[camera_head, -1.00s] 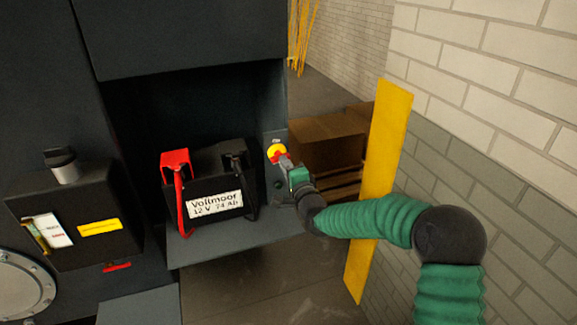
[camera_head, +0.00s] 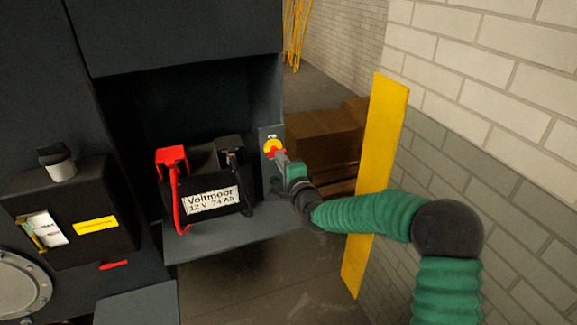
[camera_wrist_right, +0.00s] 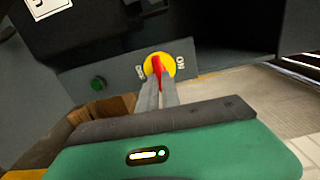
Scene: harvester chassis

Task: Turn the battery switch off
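The battery switch (camera_head: 273,147) is a yellow disc with a red handle on a grey panel at the right of the battery bay. In the right wrist view the red handle (camera_wrist_right: 158,63) shows between the fingertips, with an "ON" label to the right of the disc and another label to its left. My right gripper (camera_head: 279,156) reaches the switch from the lower right. Its two grey fingers (camera_wrist_right: 160,82) are close together on both sides of the handle and look closed on it. They hide the handle's lower part. My left gripper is not in view.
The battery (camera_head: 208,190), with red and black terminal covers and cables, stands on a shelf (camera_head: 230,243) left of the switch. A green button (camera_wrist_right: 98,83) is on the switch panel. A yellow post (camera_head: 375,185) and brick wall (camera_head: 490,110) are close on the right, beside my arm.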

